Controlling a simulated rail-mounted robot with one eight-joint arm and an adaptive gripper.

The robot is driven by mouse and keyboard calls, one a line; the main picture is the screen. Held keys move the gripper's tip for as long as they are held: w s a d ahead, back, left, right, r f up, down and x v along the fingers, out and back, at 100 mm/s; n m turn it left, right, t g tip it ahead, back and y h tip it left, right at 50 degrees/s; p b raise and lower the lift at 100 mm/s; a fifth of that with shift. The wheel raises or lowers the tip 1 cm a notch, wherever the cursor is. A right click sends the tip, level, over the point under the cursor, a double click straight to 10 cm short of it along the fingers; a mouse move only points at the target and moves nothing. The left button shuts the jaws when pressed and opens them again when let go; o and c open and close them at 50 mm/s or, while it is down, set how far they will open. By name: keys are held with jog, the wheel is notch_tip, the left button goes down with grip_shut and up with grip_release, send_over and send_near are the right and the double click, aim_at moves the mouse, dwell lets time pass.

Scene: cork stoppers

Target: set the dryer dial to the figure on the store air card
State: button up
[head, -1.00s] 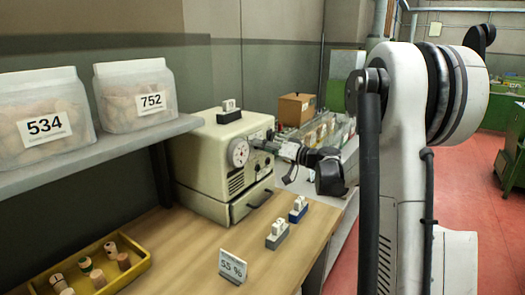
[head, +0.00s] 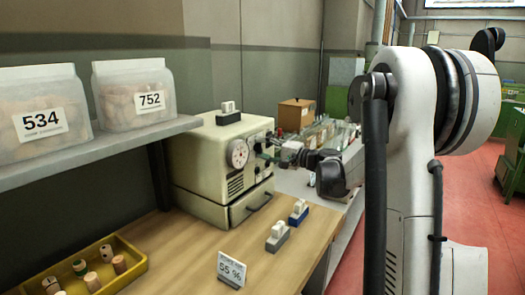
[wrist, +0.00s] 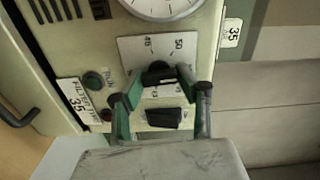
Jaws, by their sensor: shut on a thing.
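The cream dryer (head: 205,165) stands at the back of the wooden bench. In the wrist view, its white scale plate (wrist: 130,46) shows 45 and 50 above a black dial knob (wrist: 158,72). My gripper (wrist: 157,82) is shut on this knob, with a green-lined finger at each side. The fingers hide part of the scale, and I cannot read the knob's pointer. In the head view, my gripper (head: 264,146) is at the dryer's front, right of the round gauge (head: 238,153). A white card (head: 232,268) on the bench reads 55 %; its small heading is too blurred to read.
A black switch-like part (wrist: 163,117) lies just below the knob. Two small block stands (head: 276,243) and a yellow tray of corks (head: 130,268) are on the bench. Bags marked 534 and 752 sit on the shelf.

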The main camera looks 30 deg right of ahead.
jog(key=shift+m, duration=0.5)
jog(key=o, duration=1.1)
jog(key=shift+o, duration=0.2)
jog(key=v, duration=1.2)
